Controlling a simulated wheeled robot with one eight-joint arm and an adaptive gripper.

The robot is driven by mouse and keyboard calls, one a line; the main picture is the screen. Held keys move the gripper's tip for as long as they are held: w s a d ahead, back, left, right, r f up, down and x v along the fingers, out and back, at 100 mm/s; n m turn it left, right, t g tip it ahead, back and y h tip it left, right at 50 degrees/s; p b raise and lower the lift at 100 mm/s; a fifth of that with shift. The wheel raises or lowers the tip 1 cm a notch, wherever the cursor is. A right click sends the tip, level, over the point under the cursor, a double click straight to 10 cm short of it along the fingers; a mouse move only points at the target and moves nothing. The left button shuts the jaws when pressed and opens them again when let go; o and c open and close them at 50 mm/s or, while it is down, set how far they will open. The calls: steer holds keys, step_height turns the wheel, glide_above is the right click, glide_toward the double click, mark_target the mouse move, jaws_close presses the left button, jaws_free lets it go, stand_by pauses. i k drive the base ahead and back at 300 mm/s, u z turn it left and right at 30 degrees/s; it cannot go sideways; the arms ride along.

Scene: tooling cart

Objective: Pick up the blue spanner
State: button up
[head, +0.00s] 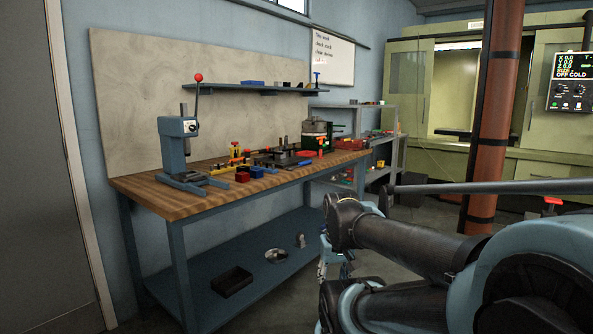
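I cannot make out a blue spanner in the head view. Small blue items lie on the workbench (165,202), including a blue piece (256,171) near a red bin, but they are too small to identify as a spanner. My arm reaches in from the right. What looks like my gripper (335,266) hangs below the arm's dark wrist, in front of the bench's right end. It is partly hidden by my arm links, and its fingers cannot be made out.
A blue arbor press (178,145) stands on the bench's left. A wall shelf (225,87) hangs above it. The bench's lower shelf (205,262) holds a black tray (232,281). A rusty column (496,110) stands at right before a green machine (440,95).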

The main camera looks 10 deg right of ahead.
mark_target(309, 161)
steer(key=z, duration=0.45)
steer(key=i, duration=2.55)
steer(key=u, duration=0.9)
